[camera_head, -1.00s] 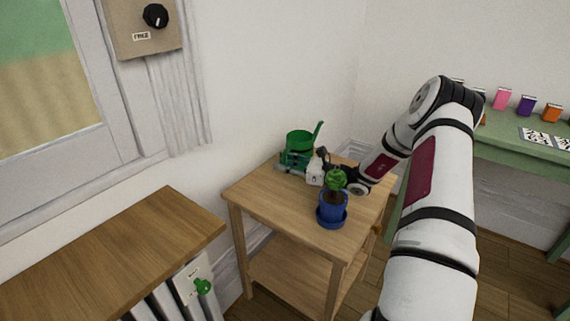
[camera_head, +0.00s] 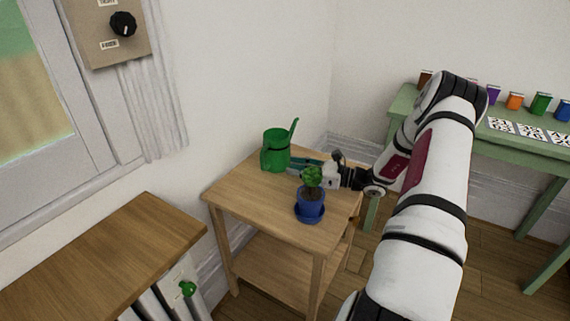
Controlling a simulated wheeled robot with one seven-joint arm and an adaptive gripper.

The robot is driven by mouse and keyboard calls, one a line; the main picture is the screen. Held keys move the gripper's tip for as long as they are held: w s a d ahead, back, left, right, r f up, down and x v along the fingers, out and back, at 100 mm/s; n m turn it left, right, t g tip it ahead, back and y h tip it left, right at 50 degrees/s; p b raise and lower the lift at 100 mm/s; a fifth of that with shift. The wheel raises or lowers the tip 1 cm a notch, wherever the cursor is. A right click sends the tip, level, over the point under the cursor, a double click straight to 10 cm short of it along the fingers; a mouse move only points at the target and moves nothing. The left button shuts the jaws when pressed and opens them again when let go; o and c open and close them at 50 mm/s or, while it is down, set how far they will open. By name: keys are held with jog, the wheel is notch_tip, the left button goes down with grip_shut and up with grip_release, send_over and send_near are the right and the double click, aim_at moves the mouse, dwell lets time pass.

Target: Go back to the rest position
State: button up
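My gripper (camera_head: 300,164) is above the small wooden table (camera_head: 237,190), behind and above the potted plant. A blue pot with a small green plant (camera_head: 311,205) stands on a blue saucer at the front of the table. My arm comes in from the right and hides part of the table's right side.
A brown wooden shelf top (camera_head: 100,260) is at the lower left, with a green knob (camera_head: 187,289) below it. A green table (camera_head: 480,140) with coloured packets and cards stands at the right. A wall panel with a black dial (camera_head: 123,24) is at the upper left.

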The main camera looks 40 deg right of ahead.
jog(key=shift+s+d, duration=0.15)
jog(key=shift+s, duration=0.1)
dwell(0.4)
